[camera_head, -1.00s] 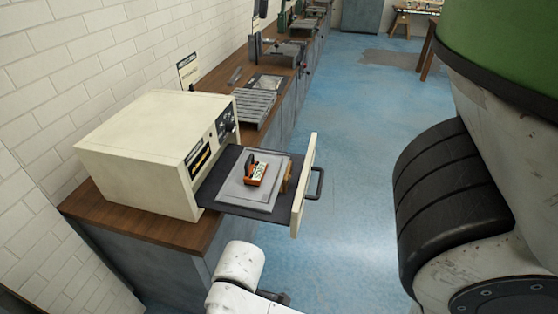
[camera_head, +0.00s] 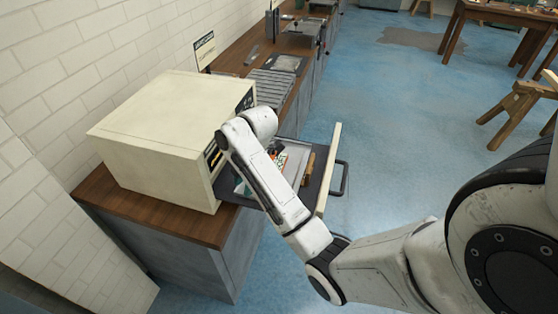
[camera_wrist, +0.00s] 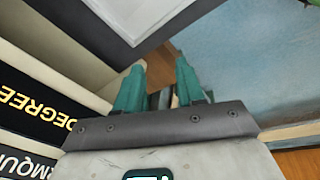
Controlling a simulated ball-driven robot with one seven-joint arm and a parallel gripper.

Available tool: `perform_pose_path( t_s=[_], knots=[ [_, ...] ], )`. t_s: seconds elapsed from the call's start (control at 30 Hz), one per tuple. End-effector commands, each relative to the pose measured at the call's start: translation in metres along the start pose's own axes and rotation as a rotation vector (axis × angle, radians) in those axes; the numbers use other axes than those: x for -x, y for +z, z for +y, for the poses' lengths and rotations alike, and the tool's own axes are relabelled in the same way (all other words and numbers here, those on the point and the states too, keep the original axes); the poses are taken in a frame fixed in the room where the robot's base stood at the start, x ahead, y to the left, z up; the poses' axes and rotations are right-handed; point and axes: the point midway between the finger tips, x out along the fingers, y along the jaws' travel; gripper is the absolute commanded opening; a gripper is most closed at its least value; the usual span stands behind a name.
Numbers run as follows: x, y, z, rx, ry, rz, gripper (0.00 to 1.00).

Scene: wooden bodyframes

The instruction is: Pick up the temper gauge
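A small orange-red item with a pale label (camera_head: 282,159), which may be the temper gauge, lies on a grey plate (camera_head: 297,158) in the pulled-out dark tray of a cream oven. My arm crosses in front of it in the head view and hides most of it. My gripper (camera_wrist: 158,80) shows two teal fingers standing apart with nothing clear between them, so it is open. The item is not identifiable in the wrist view. In the head view my gripper is mostly hidden behind my arm, so its exact distance from the item cannot be told.
The cream oven (camera_head: 170,125) stands on a wooden counter (camera_head: 150,215) along the white brick wall. The tray's front panel (camera_head: 331,165) with a black handle (camera_head: 343,178) sticks out over the blue floor. Black lettered panels (camera_wrist: 35,100) lie close at left in the wrist view.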

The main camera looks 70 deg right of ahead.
Motion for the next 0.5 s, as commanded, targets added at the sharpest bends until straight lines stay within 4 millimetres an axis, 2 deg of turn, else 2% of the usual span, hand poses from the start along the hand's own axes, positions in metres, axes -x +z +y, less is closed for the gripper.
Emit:
perform_pose_path(
  t_s=[0.03,0.2,0.33,0.5],
  knots=[
    [0.019,0.026,0.018,0.070,0.012,-0.014,0.38],
    [0.069,0.095,0.049,0.329,0.010,-0.050,0.38],
    [0.095,0.129,0.057,0.455,0.000,-0.069,0.38],
    [0.103,0.144,0.059,0.517,-0.008,-0.075,0.38]
  ],
)
